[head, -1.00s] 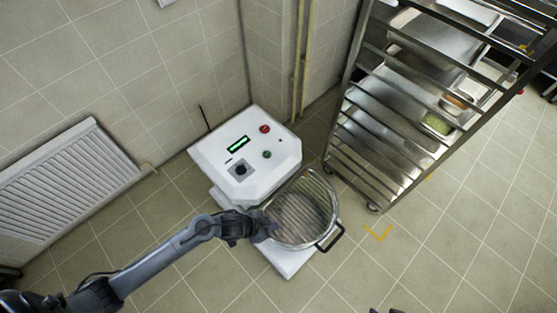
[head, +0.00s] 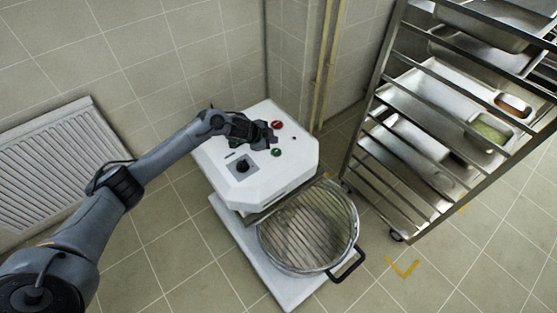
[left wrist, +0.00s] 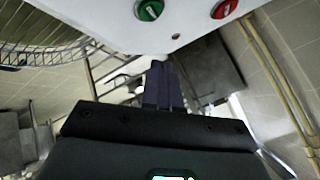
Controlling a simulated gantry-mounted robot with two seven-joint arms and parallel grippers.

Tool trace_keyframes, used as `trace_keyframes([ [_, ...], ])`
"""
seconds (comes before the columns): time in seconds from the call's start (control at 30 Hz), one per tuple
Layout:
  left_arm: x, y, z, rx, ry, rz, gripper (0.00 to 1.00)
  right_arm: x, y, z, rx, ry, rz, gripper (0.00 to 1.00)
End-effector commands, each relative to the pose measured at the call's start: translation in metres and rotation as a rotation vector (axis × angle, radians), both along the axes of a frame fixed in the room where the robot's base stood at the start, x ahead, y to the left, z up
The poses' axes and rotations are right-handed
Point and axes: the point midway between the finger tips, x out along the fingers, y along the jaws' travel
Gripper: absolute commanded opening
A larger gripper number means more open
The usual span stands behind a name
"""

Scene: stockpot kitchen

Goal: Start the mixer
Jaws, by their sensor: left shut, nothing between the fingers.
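The white mixer (head: 235,190) stands against the wall, with its panel on top. In the left wrist view the green button (left wrist: 149,9) and red button (left wrist: 223,8) show beyond my shut fingertips (left wrist: 158,66). My right gripper is out of view.
A metal rack (head: 440,130) with trays and food pans stands to the right of the mixer. A white radiator (head: 60,165) is on the left wall. Yellow pipes (head: 325,65) run down the wall behind. The tiled floor in front is clear.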

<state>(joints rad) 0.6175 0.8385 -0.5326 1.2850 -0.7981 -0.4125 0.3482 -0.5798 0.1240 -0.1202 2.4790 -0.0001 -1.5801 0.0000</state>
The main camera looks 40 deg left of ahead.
Motion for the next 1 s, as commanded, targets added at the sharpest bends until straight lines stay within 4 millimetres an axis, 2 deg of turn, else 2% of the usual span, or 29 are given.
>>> trace_keyframes([
  [0.03, 0.008, 0.005, 0.002, 0.006, -0.023, 0.004, 0.00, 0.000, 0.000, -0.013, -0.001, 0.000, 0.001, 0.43],
  [0.1, 0.014, 0.009, 0.011, 0.011, -0.044, 0.007, 0.00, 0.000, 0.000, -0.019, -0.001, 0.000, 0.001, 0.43],
  [0.4, 0.026, 0.009, 0.027, 0.013, -0.079, 0.008, 0.00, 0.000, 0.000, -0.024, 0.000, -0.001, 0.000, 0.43],
  [0.77, 0.025, 0.009, 0.026, 0.011, -0.078, 0.009, 0.00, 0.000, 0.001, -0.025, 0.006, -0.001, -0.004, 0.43],
  [1.0, 0.025, 0.009, 0.015, 0.011, -0.077, 0.008, 0.00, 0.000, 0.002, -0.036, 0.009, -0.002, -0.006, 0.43],
])
